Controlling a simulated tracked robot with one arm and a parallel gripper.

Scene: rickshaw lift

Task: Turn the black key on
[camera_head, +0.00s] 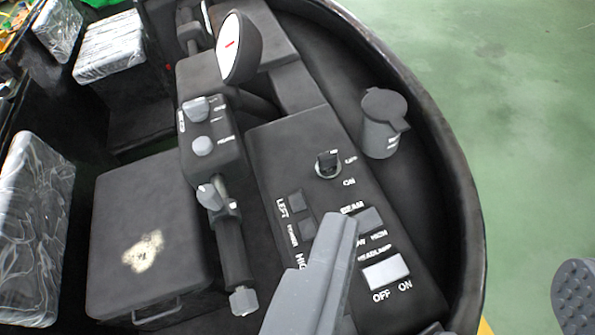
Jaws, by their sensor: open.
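The black key (328,161) sits in a round grey switch on the dark dashboard panel. An "ON" label is just below it, and another label, partly hard to read, is at its upper right. My gripper (456,240) is open and empty, with its two grey fingers wide apart. The left finger reaches up over the lower part of the panel, below the key in the picture. The right finger, with a ridged pad, shows at the right edge over the green floor. Neither finger appears to touch the key.
A handlebar (231,245) with knobs and a round gauge (240,50) are at left and top. A raised black rim (462,190) curves around the panel; green floor lies beyond.

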